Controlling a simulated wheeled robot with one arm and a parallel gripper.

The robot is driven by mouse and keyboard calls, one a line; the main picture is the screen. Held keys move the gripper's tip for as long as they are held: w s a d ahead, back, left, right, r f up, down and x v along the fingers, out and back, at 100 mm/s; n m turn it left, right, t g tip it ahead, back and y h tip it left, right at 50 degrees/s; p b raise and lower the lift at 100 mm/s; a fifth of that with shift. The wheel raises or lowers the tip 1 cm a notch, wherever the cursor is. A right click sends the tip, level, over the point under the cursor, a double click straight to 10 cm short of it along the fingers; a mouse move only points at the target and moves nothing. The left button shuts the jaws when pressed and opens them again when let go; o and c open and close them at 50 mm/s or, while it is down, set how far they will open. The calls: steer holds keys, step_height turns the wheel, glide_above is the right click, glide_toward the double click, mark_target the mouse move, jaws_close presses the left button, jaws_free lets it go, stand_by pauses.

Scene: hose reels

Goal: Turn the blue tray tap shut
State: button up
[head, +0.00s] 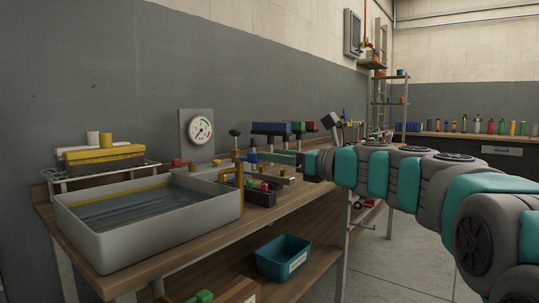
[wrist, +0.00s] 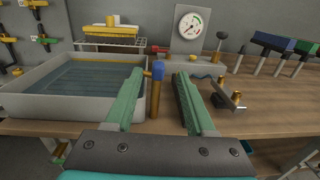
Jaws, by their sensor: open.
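The blue tray tap (wrist: 158,69) has a small blue handle on an upright brass pipe (wrist: 156,97) at the right side of the grey water tray (wrist: 140,111). The handle shows small in the head view (head: 251,157), just beyond my fingertips. My gripper (wrist: 153,74) is open. Its two green fingers stand on either side of the brass pipe and blue handle in the wrist view, with a visible gap on each side. In the head view my gripper (head: 268,157) reaches left over the bench; contact with the tap cannot be told.
A red-handled fitting (head: 179,163) stands behind the tray, below a round gauge (head: 200,129). A brass and metal fitting (wrist: 230,101) lies right of my right finger. A teal bin (head: 284,258) is on the lower shelf.

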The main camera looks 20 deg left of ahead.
mark_target(247, 157)
steer(key=x, duration=0.6)
steer(key=shift+a+f, duration=0.1)
steer(key=shift+a, duration=0.1)
jaws_close()
stand_by(0.4)
